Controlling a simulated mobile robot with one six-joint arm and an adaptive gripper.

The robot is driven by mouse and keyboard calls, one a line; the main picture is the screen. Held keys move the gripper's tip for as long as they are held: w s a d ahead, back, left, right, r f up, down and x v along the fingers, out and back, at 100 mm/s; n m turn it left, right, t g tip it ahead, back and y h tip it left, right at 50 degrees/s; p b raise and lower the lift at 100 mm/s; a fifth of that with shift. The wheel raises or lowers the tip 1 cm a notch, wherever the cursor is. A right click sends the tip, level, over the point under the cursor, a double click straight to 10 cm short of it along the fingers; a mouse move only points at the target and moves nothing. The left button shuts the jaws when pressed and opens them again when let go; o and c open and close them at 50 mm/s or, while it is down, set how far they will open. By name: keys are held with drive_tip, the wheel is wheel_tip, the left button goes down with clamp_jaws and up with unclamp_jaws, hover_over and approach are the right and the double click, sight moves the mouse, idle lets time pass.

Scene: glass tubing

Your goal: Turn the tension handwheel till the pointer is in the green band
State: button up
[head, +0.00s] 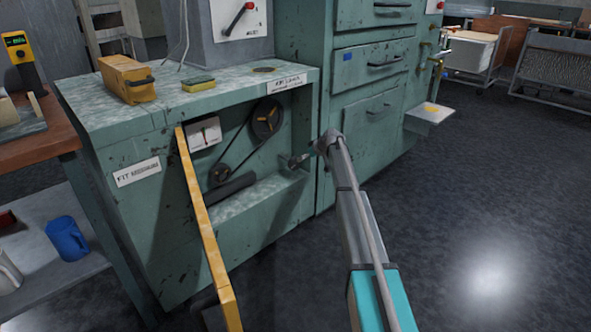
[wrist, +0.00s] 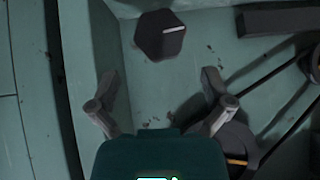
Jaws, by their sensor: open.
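A dark, faceted knob with a white mark, which looks like the tension handwheel (wrist: 160,36), shows at the top of the wrist view on the green surface. My gripper (wrist: 160,104) is open and empty there, with the knob ahead of its fingers and apart from them. In the head view my gripper (head: 310,153) is at the right side of the machine's open bay. The small dark shape there blends with my fingers, so I cannot tell the handwheel apart. The white gauge (head: 204,135) is at the bay's upper left; its pointer is too small to read against the band.
A pulley (head: 266,118) and belt are at the back of the bay. A yellow panel (head: 205,225), seen nearly edge-on, stands at the bay's left front. A yellow box (head: 127,79) and a sponge (head: 198,84) lie on top. The floor to the right is clear.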

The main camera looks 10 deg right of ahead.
sight(296, 164)
drive_tip(key=shift+b+x, duration=2.55)
drive_tip(key=shift+x, duration=1.45)
drive_tip(key=shift+c, duration=0.3)
drive_tip(key=c, duration=0.8)
drive_tip(key=shift+o, duration=0.2)
drive_tip(key=shift+f, duration=0.1)
